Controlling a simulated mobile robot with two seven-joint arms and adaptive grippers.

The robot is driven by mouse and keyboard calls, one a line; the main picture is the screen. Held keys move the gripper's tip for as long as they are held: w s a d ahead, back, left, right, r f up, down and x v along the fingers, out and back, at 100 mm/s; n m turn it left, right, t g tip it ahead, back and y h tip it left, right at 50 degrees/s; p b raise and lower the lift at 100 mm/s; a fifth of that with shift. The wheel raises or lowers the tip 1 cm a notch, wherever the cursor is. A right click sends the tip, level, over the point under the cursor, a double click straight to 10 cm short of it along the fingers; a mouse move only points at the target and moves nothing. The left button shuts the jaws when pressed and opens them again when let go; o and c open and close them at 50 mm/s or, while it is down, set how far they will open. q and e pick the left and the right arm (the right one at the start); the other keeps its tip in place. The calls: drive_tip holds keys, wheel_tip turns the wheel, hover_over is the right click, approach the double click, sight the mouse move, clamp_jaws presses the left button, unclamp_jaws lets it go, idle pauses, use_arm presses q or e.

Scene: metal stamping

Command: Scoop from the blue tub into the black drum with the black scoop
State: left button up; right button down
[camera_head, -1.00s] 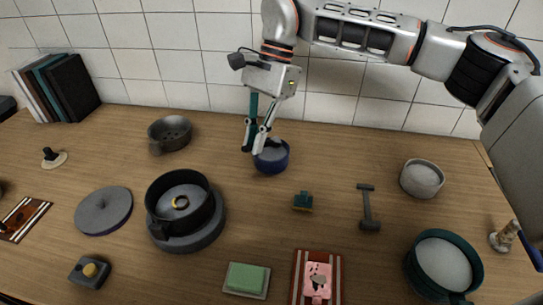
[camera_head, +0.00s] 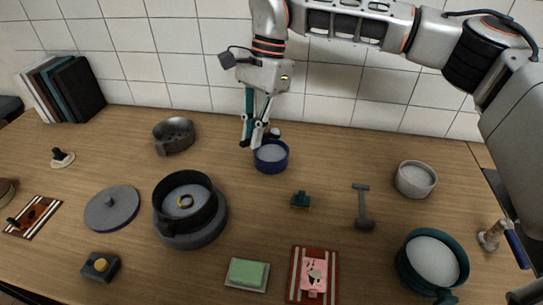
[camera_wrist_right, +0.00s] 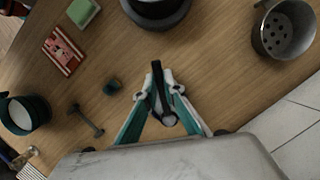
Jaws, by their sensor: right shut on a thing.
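The blue tub (camera_head: 271,162) stands near the back of the table, with pale material inside. My right gripper (camera_head: 251,143) points down just left of and above the tub's rim. It is shut on the black scoop (camera_head: 274,133), whose dark end shows just above the tub's back rim. In the right wrist view the scoop's dark handle (camera_wrist_right: 157,82) lies between the fingers, and a small pale round end shows below it. The black drum (camera_head: 184,210) stands open on a round dark base in the left-middle, with a small yellowish ring inside. My left gripper is out of view.
A perforated grey pot (camera_head: 174,136) stands left of the tub. A dark hammer-like tool (camera_head: 363,208), a pale-filled grey bowl (camera_head: 415,180) and a green pan (camera_head: 432,262) are to the right. A small green block (camera_head: 300,200) lies in front of the tub.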

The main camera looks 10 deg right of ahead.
drive_tip(key=shift+s+a+r+t+h+p, duration=0.6)
drive_tip(key=shift+h+p, duration=0.3)
drive_tip(key=shift+p, duration=0.45)
drive_tip(key=shift+a+t+h+p, duration=0.3)
drive_tip(key=shift+h+p, duration=0.05)
drive_tip(key=shift+h, duration=0.05)
drive_tip(key=shift+s, duration=0.15)
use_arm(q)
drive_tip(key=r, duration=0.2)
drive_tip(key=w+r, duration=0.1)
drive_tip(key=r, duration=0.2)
use_arm(e)
drive_tip(key=shift+f, duration=0.15)
